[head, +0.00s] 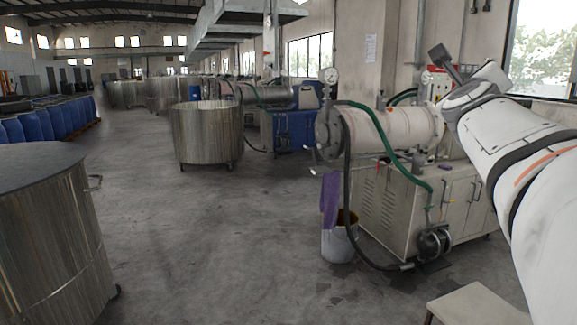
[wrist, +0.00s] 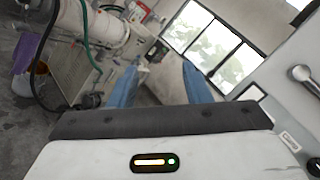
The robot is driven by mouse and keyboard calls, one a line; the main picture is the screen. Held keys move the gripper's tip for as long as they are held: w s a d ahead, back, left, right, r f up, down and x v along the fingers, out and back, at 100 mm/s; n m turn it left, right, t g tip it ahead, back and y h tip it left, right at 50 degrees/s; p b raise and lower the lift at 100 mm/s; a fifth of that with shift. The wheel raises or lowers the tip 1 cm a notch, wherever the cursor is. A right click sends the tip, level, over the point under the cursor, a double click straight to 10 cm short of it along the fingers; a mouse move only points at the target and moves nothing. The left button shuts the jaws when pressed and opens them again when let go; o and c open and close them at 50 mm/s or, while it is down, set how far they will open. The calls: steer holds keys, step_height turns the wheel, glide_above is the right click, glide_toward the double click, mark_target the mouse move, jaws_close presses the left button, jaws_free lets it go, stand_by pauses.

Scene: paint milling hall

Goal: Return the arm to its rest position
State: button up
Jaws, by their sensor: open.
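My arm reaches in from the right edge of the head view, raised and slanting up to the left in front of the white milling machine (head: 395,130). My gripper shows in the wrist view (wrist: 160,76), its two blue fingers spread apart. It is open, with nothing between the fingers. The wrist view is tilted. In the head view the fingers cannot be made out clearly at the arm's far end.
A beige cabinet (head: 385,200) stands under the machine. A white bucket (head: 338,245) with a purple cloth (head: 329,200) stands before it. Steel vats stand at left (head: 50,235) and mid-floor (head: 207,135). A pale stool (head: 470,305) is at lower right. The middle floor is clear.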

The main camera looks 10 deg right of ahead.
steer(key=a+f+n+g+y, duration=0.2)
steer(key=a+f+n+y, duration=0.4)
steer(key=a+f+n, duration=0.55)
steer(key=a+f+n+g+y, duration=0.2)
steer(key=a+f+n+y, duration=0.55)
steer(key=f, duration=0.65)
steer(key=s+a+f+n+g, duration=0.3)
steer(key=s+f+n+g, duration=0.1)
steer(key=s+f+n, duration=0.3)
steer(key=s+a+f+n+g+h, duration=0.1)
steer(key=s+a+f+n+g, duration=0.3)
steer(key=s+f+n, duration=0.4)
steer(key=s+f+g, duration=0.1)
steer(key=s+f, duration=0.2)
steer(key=shift+a+f, duration=0.2)
steer(key=shift+f, duration=0.05)
steer(key=shift+s+h, duration=0.1)
steer(key=shift+h, duration=0.15)
